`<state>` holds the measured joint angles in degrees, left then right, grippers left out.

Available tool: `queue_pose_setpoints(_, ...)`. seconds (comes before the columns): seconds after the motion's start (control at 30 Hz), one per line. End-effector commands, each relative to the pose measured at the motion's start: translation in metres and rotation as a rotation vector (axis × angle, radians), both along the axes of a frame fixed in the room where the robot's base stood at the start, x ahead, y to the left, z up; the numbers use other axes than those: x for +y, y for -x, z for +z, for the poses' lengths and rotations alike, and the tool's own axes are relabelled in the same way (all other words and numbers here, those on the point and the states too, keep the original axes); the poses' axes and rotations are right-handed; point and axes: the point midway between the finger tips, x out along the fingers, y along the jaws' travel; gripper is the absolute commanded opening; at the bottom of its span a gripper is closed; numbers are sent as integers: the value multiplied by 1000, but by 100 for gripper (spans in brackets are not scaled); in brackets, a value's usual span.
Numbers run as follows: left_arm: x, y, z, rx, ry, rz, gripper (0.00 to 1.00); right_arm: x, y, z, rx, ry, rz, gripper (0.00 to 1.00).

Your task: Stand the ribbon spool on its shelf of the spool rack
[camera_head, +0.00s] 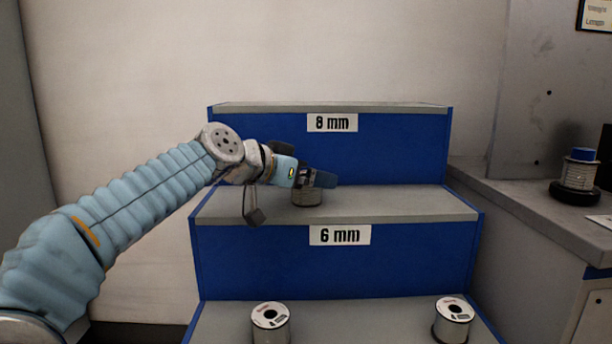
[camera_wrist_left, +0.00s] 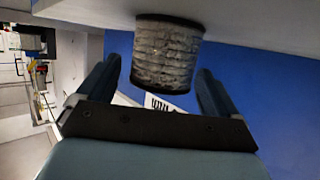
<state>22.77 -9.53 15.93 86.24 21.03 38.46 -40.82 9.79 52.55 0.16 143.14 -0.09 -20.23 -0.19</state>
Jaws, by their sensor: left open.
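The ribbon spool (camera_head: 307,198), a short grey-wrapped cylinder, stands upright on the middle step of the spool rack (camera_head: 410,203), left of that step's centre. My left gripper (camera_head: 318,179) reaches in from the left and is just above and around it, partly hiding its top. In the left wrist view the picture is turned over. The spool (camera_wrist_left: 167,55) shows there with its base against the grey step and its body between the two open dark fingers. Contact with the fingers cannot be told. My right gripper is not in view.
The blue rack has labels "8 mm" (camera_head: 332,123) and "6 mm" (camera_head: 339,235) on its risers. Two spools stand on the lowest step, left (camera_head: 270,325) and right (camera_head: 453,322). A grey counter (camera_head: 520,200) at right holds a spool on a dark base (camera_head: 578,175). The top step is clear.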

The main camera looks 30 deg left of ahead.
Motion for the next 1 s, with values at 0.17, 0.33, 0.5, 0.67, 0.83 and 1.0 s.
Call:
queue_pose_setpoints(0.17,7,29,12,-6,-3,3,94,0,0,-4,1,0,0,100)
queue_pose_setpoints(0.33,16,67,26,-5,-1,1,94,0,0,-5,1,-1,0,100)
queue_pose_setpoints(0.5,23,95,37,-4,-1,2,94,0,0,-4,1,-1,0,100)
queue_pose_setpoints(0.67,27,107,41,-1,0,2,94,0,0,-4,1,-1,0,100)
queue_pose_setpoints(0.83,27,110,41,-1,0,1,94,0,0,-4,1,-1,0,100)
queue_pose_setpoints(1.0,27,109,41,-1,0,1,94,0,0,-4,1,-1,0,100)
